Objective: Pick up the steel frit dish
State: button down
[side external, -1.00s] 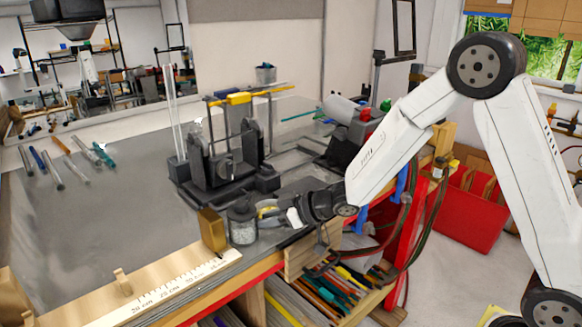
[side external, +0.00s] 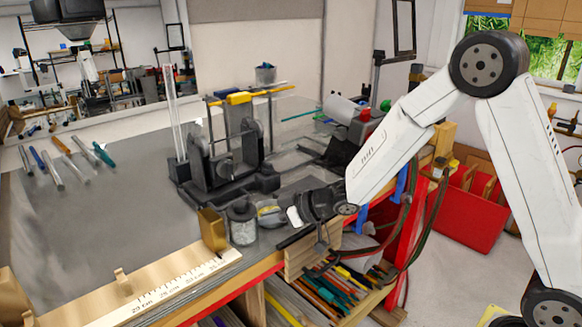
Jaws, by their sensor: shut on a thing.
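My gripper (side external: 276,219) reaches in from the right, low over the bench. Its dark fingers are spread on either side of the dish and shut on it. The dish looks level and close to the bench top. I cannot tell whether it touches the surface. The finger contact is small and partly hidden.
The glass jar with a dark lid (side external: 242,223) stands close beside the dish. A brass block (side external: 212,230) and a wooden ruler (side external: 180,283) lie at the front edge. A black fixture (side external: 225,165) stands behind. The bench's left side has free room.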

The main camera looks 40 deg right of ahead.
jog(key=shift+r, duration=0.55)
notch_tip(320, 180, up, 2)
jog(key=s+d+r, duration=0.2)
jog(key=s+r, duration=0.7)
jog(key=s, duration=0.4)
jog(key=shift+s+r, duration=0.3)
jog(key=shift+s, duration=0.1)
